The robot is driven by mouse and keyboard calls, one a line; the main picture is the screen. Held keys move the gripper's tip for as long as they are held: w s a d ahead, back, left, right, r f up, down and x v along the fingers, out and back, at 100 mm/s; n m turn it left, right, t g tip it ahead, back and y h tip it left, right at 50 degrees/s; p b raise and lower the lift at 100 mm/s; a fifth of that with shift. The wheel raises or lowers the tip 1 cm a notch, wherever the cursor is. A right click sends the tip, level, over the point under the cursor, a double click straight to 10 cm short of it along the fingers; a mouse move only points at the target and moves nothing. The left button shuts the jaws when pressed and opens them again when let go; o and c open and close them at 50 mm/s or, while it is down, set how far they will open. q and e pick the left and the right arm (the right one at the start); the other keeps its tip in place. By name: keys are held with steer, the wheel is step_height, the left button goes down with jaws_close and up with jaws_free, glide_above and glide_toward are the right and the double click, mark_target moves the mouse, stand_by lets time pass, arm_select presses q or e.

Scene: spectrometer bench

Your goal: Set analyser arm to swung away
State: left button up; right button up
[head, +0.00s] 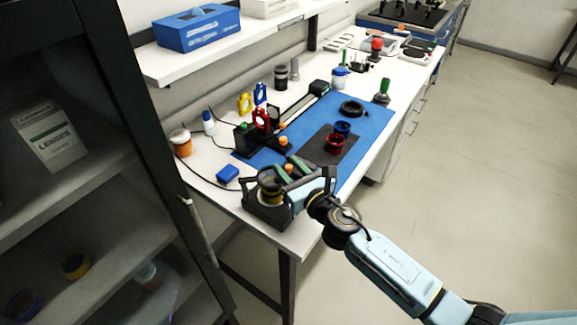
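A dark instrument (268,212) with a brass-coloured round part sits at the near end of the bench, and my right gripper (290,170) is over it. The gripper's two green-padded fingertips are a little apart, with a small orange knob (288,167) seen between them. I cannot tell whether they touch the knob. My gripper and wrist hide part of the instrument, so I cannot make out the analyser arm or its angle. My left gripper is not in view.
A blue mat (371,128) holds a dark plate with red (334,145) and blue rings. A small blue box (228,173) lies near the front-left edge. A dark cabinet (75,150) is at left.

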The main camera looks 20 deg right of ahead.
steer(key=shift+w+a, duration=0.1)
steer(key=shift+w, duration=0.15)
jaws_close()
steer(key=shift+w, duration=0.1)
